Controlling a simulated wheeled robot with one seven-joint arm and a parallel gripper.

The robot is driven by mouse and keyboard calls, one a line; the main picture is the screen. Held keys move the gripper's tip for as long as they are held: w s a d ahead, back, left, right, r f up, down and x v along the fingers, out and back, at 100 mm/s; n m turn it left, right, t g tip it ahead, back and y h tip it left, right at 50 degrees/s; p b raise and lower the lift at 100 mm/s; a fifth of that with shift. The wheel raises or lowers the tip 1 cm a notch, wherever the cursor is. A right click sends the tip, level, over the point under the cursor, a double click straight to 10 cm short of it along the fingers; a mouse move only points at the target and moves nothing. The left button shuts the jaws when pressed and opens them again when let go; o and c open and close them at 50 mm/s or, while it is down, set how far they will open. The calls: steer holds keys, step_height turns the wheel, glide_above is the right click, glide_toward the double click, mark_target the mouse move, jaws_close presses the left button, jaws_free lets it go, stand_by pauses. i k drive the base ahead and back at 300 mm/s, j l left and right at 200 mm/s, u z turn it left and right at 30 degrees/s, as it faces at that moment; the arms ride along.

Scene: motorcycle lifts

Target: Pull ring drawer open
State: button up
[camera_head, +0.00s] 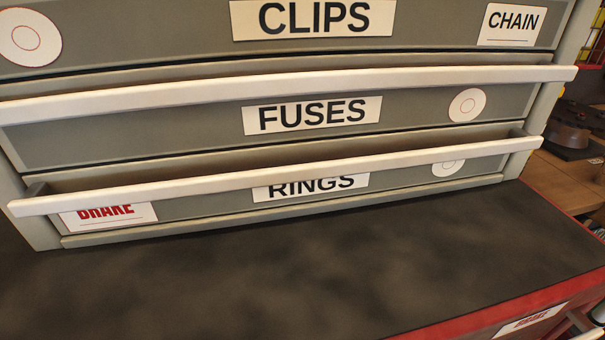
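The rings drawer (220,205) is the lowest grey drawer of a chest, just above a black top. Its label "RINGS" (310,187) is partly covered by a long white bar handle (290,178) across its upper edge. A red "BRAKE" label (108,216) is on its left and a white round sticker (448,168) on its right. The drawer front looks flush with the chest. My gripper does not show in this view.
Above are the fuses drawer (200,125) with its own white bar handle (290,85) and the clips drawer (150,30). The black top (330,255) in front is bare, with a red edge (500,310). A wooden surface with a dark metal part (572,137) lies at the right.

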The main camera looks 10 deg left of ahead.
mark_target(79, 199)
steer(key=u, duration=0.7)
